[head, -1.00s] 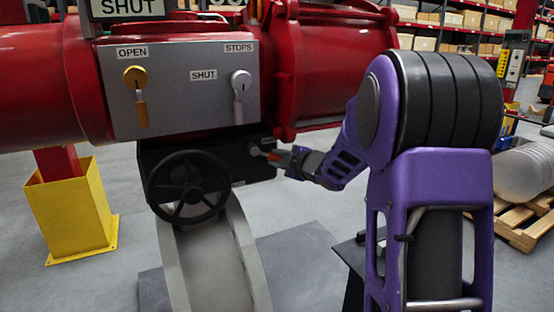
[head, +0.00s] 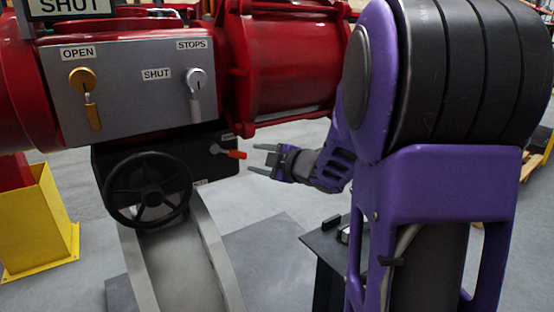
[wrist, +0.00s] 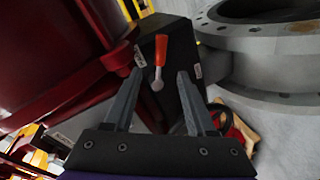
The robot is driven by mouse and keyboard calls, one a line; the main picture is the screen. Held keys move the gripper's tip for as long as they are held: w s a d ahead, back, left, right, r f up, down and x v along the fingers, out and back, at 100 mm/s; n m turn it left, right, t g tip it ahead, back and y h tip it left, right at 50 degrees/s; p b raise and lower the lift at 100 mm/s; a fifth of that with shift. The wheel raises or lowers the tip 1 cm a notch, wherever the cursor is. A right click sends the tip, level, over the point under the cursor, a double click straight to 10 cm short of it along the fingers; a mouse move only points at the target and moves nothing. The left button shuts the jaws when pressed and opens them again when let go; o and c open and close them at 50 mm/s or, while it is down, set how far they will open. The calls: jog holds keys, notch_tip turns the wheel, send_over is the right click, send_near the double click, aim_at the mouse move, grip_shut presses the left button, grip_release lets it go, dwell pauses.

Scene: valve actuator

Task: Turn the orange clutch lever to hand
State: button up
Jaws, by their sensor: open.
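The orange clutch lever (head: 232,153) sticks out to the right from the right end of the black gearbox (head: 120,160), below the grey panel. In the wrist view the lever (wrist: 160,52) shows its orange grip and grey pivot, ahead of and between my fingers. My gripper (head: 262,159) is open and empty, just right of the lever tip and apart from it. It also shows in the wrist view (wrist: 158,85) with its two fingers spread. Small labels sit above and below the lever; the upper one is too small to read surely.
A black handwheel (head: 148,190) stands on the gearbox front, left of the lever. The grey panel (head: 135,90) with two key locks and the red actuator body (head: 285,65) are above. A grey flanged pipe (wrist: 265,50) is at the right in the wrist view.

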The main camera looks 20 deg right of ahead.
jog(key=v, duration=0.7)
jog(key=shift+s+p, duration=0.3)
jog(key=shift+p, duration=0.05)
jog(key=shift+d, duration=0.1)
